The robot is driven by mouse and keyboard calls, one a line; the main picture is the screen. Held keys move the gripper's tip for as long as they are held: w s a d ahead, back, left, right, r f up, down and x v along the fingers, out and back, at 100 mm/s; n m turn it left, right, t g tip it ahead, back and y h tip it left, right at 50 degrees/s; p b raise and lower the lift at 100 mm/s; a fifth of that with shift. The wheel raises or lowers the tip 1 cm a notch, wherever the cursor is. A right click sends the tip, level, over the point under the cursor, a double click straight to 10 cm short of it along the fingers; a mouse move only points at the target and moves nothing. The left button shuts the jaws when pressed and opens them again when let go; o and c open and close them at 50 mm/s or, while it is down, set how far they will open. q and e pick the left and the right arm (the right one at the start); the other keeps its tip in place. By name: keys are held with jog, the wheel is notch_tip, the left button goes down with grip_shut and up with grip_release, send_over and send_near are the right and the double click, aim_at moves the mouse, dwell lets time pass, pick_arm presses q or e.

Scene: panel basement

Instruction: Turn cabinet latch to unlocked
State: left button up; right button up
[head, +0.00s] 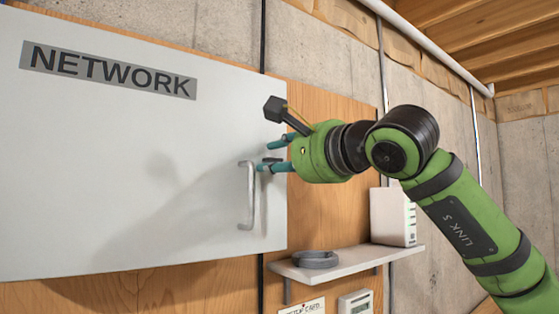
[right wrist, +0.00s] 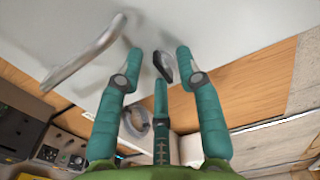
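The white cabinet door (head: 130,150) with a "NETWORK" label (head: 110,70) fills the left of the head view. Its dark latch (head: 272,160) is at the right edge of the door, just above the silver handle (head: 249,195). The latch (right wrist: 163,66) also shows in the right wrist view as a small dark oval knob with a pale edge. My right gripper (head: 268,156) is at the latch with its teal fingers spread. In the right wrist view the latch lies between the fingertips, nearer the right finger; contact is unclear. My left gripper is not in view.
The handle (right wrist: 90,60) is close to the left finger in the right wrist view. Below right of the cabinet, a shelf (head: 345,262) carries a grey coil (head: 315,259) and a white box (head: 393,216). A small panel device (head: 356,302) hangs below.

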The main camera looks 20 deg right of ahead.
jog(key=v, duration=1.2)
dwell(0.4)
